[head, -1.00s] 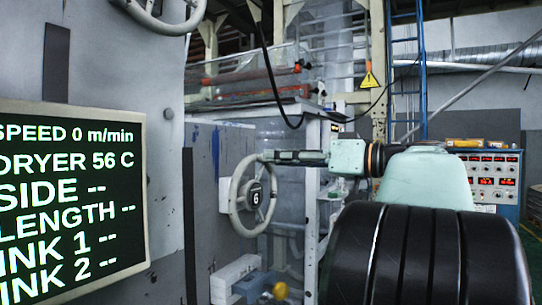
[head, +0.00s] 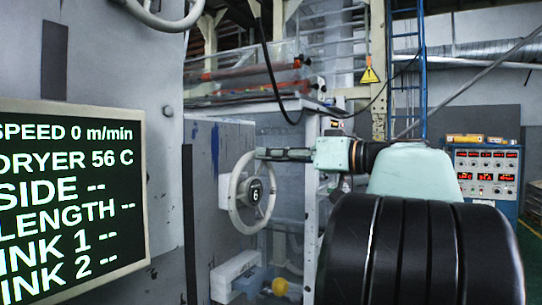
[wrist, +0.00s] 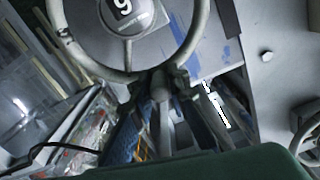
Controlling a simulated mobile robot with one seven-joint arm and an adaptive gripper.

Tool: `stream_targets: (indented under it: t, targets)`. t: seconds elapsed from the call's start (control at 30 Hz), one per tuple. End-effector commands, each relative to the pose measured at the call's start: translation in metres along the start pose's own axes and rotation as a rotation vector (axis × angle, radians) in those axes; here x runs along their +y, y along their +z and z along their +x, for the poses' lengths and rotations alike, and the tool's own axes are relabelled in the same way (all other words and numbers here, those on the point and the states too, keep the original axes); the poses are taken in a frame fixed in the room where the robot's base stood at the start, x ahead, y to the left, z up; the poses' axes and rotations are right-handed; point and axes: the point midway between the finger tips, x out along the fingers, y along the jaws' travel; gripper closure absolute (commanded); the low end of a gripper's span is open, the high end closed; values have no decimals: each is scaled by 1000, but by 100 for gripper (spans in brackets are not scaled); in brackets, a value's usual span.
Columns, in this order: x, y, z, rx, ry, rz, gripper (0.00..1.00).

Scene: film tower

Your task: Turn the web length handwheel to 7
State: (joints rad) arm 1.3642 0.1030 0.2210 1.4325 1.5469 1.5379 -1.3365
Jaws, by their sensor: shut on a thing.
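The handwheel (head: 234,207) is a pale ring with spokes, mounted upright on the grey cabinet. Its dark hub (head: 256,194) reads 6. In the wrist view the hub (wrist: 126,14) shows upside down, and small lettering under the digit is too small to read. My gripper (head: 262,154) reaches in from the right and is shut on the top of the rim. In the wrist view my gripper (wrist: 158,82) closes around the rim at the lower edge of the wheel. The fingertips partly hide the rim there.
A display panel (head: 70,200) at the left reads SPEED 0 m/min, DRYER 56 C and LENGTH --. Another wheel (head: 165,22) is at the upper left. A yellow knob (head: 280,287) and pale block (head: 235,275) are below the handwheel. A control cabinet (head: 487,175) stands right.

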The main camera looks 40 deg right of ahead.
Motion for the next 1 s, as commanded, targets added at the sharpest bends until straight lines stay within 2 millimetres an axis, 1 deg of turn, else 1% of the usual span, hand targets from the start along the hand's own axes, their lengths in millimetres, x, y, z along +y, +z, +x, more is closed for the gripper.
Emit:
stream_targets:
  t: [0.27, 0.47, 0.67, 1.0]
  targets:
    - [1, 0, 0, 0, 0, 7, 100]
    - [6, -2, 0, 0, 0, 64, 100]
    - [17, -3, 0, 0, -1, 193, 100]
    - [44, 1, 0, 0, -1, 510, 100]
